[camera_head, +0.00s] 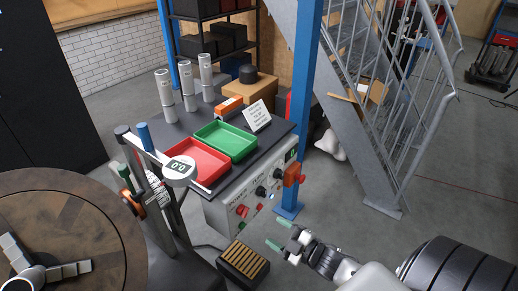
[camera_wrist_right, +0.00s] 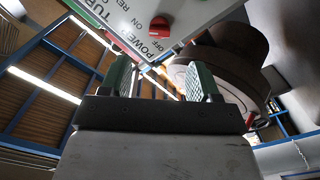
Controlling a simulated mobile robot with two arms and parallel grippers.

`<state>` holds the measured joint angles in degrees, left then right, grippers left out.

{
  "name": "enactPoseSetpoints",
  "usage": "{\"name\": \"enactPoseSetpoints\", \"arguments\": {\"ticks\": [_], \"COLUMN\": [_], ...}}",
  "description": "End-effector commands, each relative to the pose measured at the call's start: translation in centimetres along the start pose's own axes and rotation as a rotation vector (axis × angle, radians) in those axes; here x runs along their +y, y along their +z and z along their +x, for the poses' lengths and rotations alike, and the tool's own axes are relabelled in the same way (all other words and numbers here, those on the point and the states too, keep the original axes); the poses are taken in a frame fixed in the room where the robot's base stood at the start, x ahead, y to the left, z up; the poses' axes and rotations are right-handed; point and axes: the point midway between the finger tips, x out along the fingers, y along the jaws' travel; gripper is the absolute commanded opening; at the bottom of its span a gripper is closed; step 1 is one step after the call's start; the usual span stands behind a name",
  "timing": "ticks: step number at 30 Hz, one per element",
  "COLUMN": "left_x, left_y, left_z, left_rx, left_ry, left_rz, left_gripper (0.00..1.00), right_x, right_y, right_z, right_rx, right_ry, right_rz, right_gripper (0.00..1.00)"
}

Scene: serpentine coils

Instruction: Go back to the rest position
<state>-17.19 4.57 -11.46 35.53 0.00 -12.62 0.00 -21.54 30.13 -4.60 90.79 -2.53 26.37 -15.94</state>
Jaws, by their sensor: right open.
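My right gripper (camera_head: 281,248) is in the lower middle of the head view, in front of and below the control panel (camera_head: 245,195) of the workstation. It is open and empty, with green finger pads apart. In the right wrist view, its two green fingers (camera_wrist_right: 160,80) stand apart with nothing between them. A red knob (camera_wrist_right: 159,28) on the panel shows beyond them. I do not see my left gripper in the head view.
The table carries a red tray (camera_head: 198,165), a green tray (camera_head: 227,140) and several grey cylinders. A blue post (camera_head: 302,110) and metal stairs (camera_head: 365,130) stand right of it. A slatted box (camera_head: 243,264) is below the panel. Open floor (camera_head: 345,215) lies to the right.

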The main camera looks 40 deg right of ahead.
Motion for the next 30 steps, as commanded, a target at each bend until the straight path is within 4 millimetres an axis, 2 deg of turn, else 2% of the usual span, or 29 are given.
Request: {"name": "enactPoseSetpoints", "arguments": {"ticks": [7, 11, 14, 17, 18, 20, 21, 24, 27, 30], "left_x": [0.0, 0.0, 0.0, 0.0, 0.0, 0.0, 0.0, 0.0, 0.0, 0.0], "left_y": [0.0, 0.0, 0.0, 0.0, 0.0, 0.0, 0.0, 0.0, 0.0, 0.0], "left_z": [0.0, 0.0, 0.0, 0.0, 0.0, 0.0, 0.0, 0.0, 0.0, 0.0], "left_rx": [0.0, 0.0, 0.0, 0.0, 0.0, 0.0, 0.0, 0.0, 0.0, 0.0], "left_ry": [0.0, 0.0, 0.0, 0.0, 0.0, 0.0, 0.0, 0.0, 0.0, 0.0], "left_rz": [0.0, 0.0, 0.0, 0.0, 0.0, 0.0, 0.0, 0.0, 0.0, 0.0], "left_gripper": [0.43, 0.43, 0.43, 0.43, 0.43, 0.43, 0.43, 0.43, 0.43, 0.43], "right_x": [-0.2, -2.5, -6.6, -12.2, -14.6, -18.1, -20.6, -26.6, -31.8, -35.6], "right_y": [0.3, 3.1, 7.3, 11.5, 12.8, 14.4, 15.2, 16.2, 16.1, 15.2], "right_z": [-0.1, -0.9, -2.9, -6.0, -7.5, -9.9, -11.7, -16.4, -20.9, -24.7], "right_rx": [-0.011, -0.115, -0.283, -0.492, -0.574, -0.695, -0.776, -0.973, -1.148, -1.287], "right_ry": [-0.002, -0.025, -0.065, -0.122, -0.145, -0.183, -0.211, -0.282, -0.353, -0.413], "right_rz": [0.006, 0.059, 0.148, 0.259, 0.303, 0.367, 0.408, 0.503, 0.579, 0.632], "right_gripper": [0.62, 0.62, 0.62, 0.62, 0.62, 0.62, 0.62, 0.62, 0.62, 0.62]}}
